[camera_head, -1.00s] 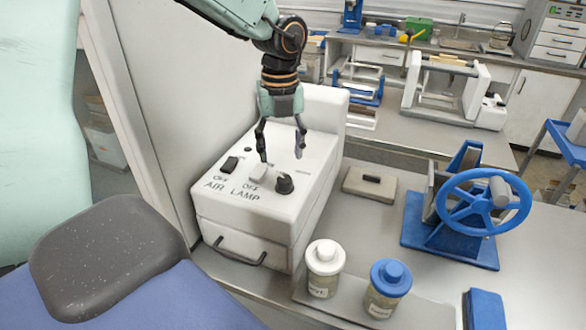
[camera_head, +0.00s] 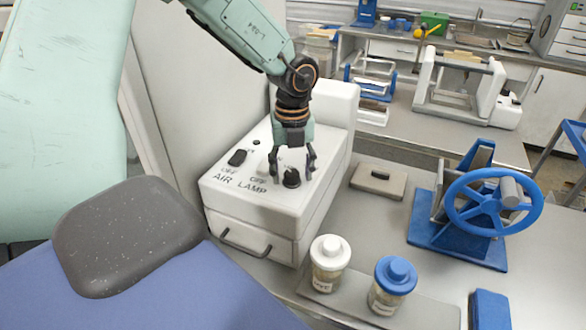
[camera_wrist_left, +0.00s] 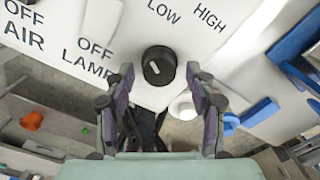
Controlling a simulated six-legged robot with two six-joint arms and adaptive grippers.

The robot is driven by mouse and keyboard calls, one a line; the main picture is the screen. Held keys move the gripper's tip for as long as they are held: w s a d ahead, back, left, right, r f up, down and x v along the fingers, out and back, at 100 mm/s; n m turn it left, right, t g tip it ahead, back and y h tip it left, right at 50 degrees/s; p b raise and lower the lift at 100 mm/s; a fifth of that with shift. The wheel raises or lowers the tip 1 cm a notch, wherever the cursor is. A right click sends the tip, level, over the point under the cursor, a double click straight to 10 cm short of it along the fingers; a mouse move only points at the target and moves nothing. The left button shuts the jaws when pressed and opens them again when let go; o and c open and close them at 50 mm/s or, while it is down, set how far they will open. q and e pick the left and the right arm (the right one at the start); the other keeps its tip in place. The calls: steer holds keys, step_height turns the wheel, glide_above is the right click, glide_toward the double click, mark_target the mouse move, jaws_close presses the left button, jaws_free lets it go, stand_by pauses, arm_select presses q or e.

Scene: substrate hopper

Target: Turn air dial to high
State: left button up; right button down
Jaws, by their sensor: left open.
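The black round dial (camera_head: 291,178) stands on the sloped top of a white box (camera_head: 240,200) marked AIR and LAMP. In the left wrist view the dial (camera_wrist_left: 157,62) carries a short white mark, with LOW and HIGH printed above it. I cannot tell exactly which word the mark faces. My left gripper (camera_head: 292,167) points down over the dial, open, with one finger on each side. In the left wrist view its fingertips (camera_wrist_left: 160,75) flank the dial's lower edge, apparently with gaps. My right gripper is not in view.
A blue handwheel (camera_head: 494,203) stands at right. A white-lidded jar (camera_head: 329,262) and a blue-lidded jar (camera_head: 392,284) stand in front. A small grey block (camera_head: 378,180) lies beside the box.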

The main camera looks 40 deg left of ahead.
arm_select(q)
steer(key=shift+s+r, duration=0.15)
steer(key=shift+s, duration=0.2)
steer(key=shift+w+a, duration=0.1)
steer(key=shift+c, duration=0.8)
steer(key=shift+w+a+f, duration=0.15)
steer(key=shift+w+f, duration=0.2)
steer(key=shift+w, duration=0.15)
steer(key=c, duration=0.3)
steer(key=shift+w, duration=0.1)
steer(key=shift+c, duration=0.8)
steer(key=shift+s+r, duration=0.15)
steer(key=shift+s, duration=0.25)
steer(key=c, duration=0.5)
steer(key=shift+w, duration=0.15)
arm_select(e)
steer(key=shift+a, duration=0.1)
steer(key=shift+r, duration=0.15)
